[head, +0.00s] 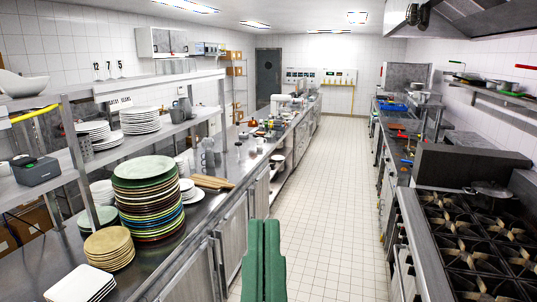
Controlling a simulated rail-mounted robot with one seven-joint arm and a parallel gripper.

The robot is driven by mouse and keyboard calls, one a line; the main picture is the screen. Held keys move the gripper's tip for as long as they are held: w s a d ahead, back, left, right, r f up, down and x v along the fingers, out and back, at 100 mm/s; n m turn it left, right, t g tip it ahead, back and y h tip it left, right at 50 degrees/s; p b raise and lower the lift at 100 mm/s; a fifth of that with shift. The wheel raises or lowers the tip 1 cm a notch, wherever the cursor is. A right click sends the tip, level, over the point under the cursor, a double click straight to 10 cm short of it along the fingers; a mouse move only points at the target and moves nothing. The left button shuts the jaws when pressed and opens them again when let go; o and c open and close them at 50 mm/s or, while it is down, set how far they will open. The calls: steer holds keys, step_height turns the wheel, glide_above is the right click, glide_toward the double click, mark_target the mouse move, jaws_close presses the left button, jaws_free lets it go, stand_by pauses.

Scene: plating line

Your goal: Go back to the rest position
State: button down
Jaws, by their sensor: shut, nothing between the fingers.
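My gripper (264,222) appears at the bottom middle of the head view as two long green fingers side by side. The fingers lie against each other, shut, with nothing between them. They point forward, over the aisle and close to the left counter's front. The rest of my arm is out of view below the frame. The gripper stands apart from the plates on the left counter.
The left counter (205,212) carries a tall stack of coloured plates (150,205), tan plates (108,250) and square white plates (80,285). A shelf (130,150) stands above it. A gas stove (480,240) is on the right. The tiled aisle (325,180) between is clear.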

step_height(320, 180, up, 4)
steer(key=shift+r+p, duration=0.2)
steer(key=shift+p, duration=0.75)
